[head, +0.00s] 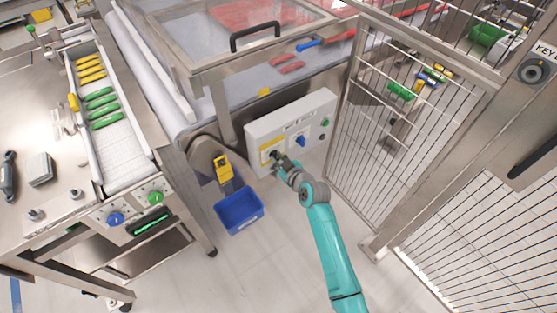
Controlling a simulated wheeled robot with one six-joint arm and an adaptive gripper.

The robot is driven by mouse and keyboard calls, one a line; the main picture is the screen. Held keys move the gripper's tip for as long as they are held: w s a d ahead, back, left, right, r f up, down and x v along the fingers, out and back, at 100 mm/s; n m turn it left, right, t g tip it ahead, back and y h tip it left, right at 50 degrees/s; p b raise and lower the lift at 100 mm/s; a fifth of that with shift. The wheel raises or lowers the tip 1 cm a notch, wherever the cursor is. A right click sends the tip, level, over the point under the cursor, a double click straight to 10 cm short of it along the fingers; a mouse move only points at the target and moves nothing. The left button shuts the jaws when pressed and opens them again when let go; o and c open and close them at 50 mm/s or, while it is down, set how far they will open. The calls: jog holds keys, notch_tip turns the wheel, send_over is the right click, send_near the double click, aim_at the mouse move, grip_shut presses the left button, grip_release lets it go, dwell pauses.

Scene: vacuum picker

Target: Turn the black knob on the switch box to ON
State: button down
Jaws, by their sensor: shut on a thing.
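The switch box (311,116) is a light grey panel standing below the conveyor, near the middle of the head view. A yellow plate (266,151) is on its left part, and the black knob (274,155) on that plate is mostly hidden by my gripper. My gripper (279,161) is at the knob, shut on it, with my teal arm reaching up from the lower right. A blue knob (300,141) and a green button (323,136) sit further right on the box. The knob's pointer and the ON mark are too small and covered to read.
A blue bin (239,211) stands on the floor left of my arm, with a yellow device (223,168) above it. A wire mesh gate (385,125) stands close on the right. Floor in front is clear.

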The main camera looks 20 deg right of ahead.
jog(key=m+y, duration=0.1)
jog(key=m, duration=0.1)
jog(key=m+g+y, duration=0.1)
jog(key=m+y, duration=0.1)
jog(key=shift+w+d, duration=0.15)
jog(key=shift+d, duration=0.05)
jog(key=m+y, duration=0.1)
jog(key=m, duration=0.1)
jog(key=m+y, duration=0.1)
jog(key=m, duration=0.1)
jog(key=shift+d+f+y, duration=0.1)
jog(key=shift+d+y, duration=0.05)
jog(key=shift+y, duration=0.15)
jog(key=shift+m, duration=0.3)
dwell(0.3)
jog(key=c, duration=1.1)
grip_release()
jog(key=v, duration=1.2)
jog(key=shift+w+d, duration=0.1)
